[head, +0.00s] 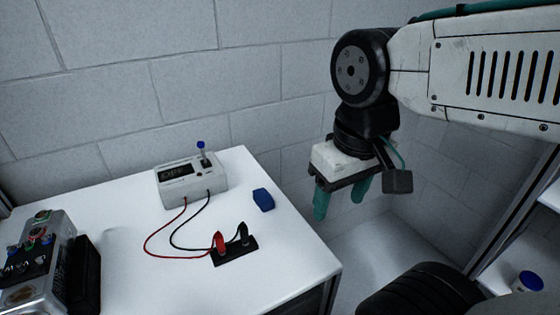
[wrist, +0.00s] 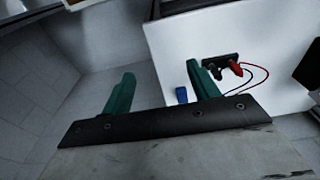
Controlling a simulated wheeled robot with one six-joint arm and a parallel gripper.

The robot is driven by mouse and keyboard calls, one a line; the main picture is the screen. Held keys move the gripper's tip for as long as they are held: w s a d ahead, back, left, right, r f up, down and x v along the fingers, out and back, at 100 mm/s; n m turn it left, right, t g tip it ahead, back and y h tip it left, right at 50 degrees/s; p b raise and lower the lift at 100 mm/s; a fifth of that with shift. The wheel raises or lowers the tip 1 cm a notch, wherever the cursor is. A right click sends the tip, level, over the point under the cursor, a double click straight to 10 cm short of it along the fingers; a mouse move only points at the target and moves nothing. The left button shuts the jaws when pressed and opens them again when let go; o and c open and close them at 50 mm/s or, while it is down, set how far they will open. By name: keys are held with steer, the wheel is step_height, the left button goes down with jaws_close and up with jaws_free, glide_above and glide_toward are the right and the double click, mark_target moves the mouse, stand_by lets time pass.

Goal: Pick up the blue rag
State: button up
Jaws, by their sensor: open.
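The blue rag (head: 263,199) is a small, compact blue piece lying on the white table (head: 120,275), near its right edge in the head view. In the wrist view the rag (wrist: 181,95) shows just left of the right green finger, partly cut off by my gripper's dark plate. My gripper (head: 341,198) hangs in the air to the right of the table, fingers pointing down, apart from the rag. In the wrist view its two green fingers (wrist: 160,92) are spread wide with nothing between them in their grip.
A white meter (head: 190,184) with a blue-topped knob stands left of the rag. Red and black leads run from it to a black block (head: 235,251) with plugs, in front of the rag. A metal control box (head: 38,262) stands at left. A wall is behind.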

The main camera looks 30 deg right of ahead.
steer(key=g, duration=0.1)
glide_above(264, 197)
steer(key=w, duration=0.1)
step_height(264, 197, down, 9)
steer(key=shift+r, duration=0.1)
steer(key=f, duration=0.5)
steer(key=s+f, duration=0.1)
steer(key=f, duration=0.1)
steer(key=shift+f, duration=0.35)
steer(key=c, duration=1.1)
steer(key=shift+r, duration=0.2)
steer(key=shift+c, duration=0.2)
